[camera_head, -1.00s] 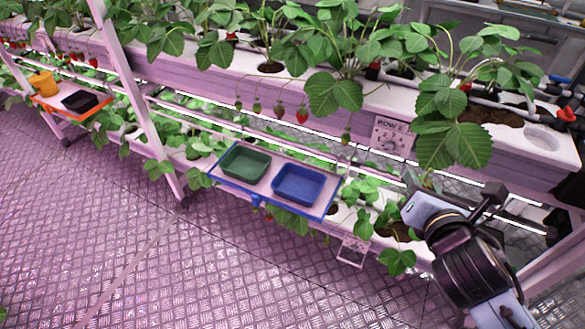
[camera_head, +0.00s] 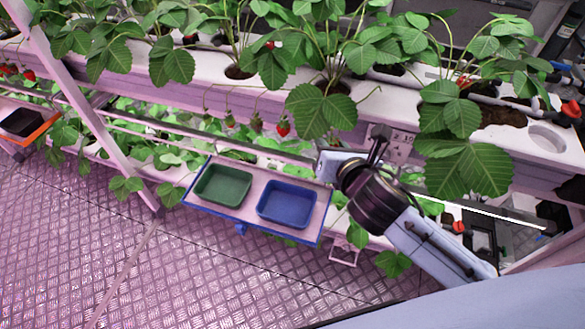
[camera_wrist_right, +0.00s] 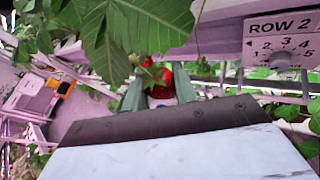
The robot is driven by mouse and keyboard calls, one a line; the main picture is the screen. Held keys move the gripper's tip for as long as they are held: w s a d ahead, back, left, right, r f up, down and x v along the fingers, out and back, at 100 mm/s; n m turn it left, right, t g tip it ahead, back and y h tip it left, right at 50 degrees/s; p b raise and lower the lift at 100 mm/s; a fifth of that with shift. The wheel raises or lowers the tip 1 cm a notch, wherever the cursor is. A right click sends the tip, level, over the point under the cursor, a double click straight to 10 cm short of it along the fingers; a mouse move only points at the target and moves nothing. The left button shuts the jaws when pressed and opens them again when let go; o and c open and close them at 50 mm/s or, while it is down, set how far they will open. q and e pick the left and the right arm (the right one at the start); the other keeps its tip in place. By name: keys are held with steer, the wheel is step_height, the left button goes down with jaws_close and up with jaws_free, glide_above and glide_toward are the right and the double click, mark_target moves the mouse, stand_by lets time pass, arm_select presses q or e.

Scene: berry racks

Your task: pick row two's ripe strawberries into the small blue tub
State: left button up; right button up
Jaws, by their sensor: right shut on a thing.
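The blue tub (camera_head: 287,203) stands beside a green tub (camera_head: 223,186) on a blue-edged tray (camera_head: 255,236); both look empty. A ripe red strawberry (camera_head: 283,127) hangs below the upper planter, with several paler, unripe ones (camera_head: 256,123) to its left. My right gripper (camera_wrist_right: 158,88) is shut on a red strawberry (camera_wrist_right: 160,78) under a large leaf in the wrist view. In the head view the right hand is just right of and above the tray, its fingertips not clear. The ROW 2 sign (camera_wrist_right: 284,45) is to its right. My left gripper is not in view.
Broad leaves (camera_head: 320,108) hang from the upper planter (camera_head: 170,75) close to the right hand. A slanted rack post (camera_head: 85,110) stands left of the tray. An orange-edged tray (camera_head: 30,137) with a black tub (camera_head: 22,122) is at far left. The floor in front is clear.

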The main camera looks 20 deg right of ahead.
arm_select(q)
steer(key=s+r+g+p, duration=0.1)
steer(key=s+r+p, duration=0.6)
arm_select(e)
steer(key=a+f+n+g+b, duration=0.1)
steer(key=a+f+b, duration=0.1)
steer(key=f, duration=0.4)
steer(key=a+f+n+g+b, duration=0.1)
steer(key=a+f+n+b, duration=0.1)
steer(key=f, duration=0.5)
steer(key=w+a+f+n+y+b, duration=0.1)
steer(key=a+f+b, duration=0.1)
steer(key=f, duration=0.5)
steer(key=shift+a+n+g+b, duration=0.25)
steer(key=shift+n+g+b, duration=0.15)
steer(key=shift+b, duration=0.35)
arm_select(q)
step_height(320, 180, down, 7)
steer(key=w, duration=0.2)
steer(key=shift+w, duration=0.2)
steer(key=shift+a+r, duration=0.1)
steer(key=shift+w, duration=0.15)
arm_select(e)
steer(key=o, duration=1.5)
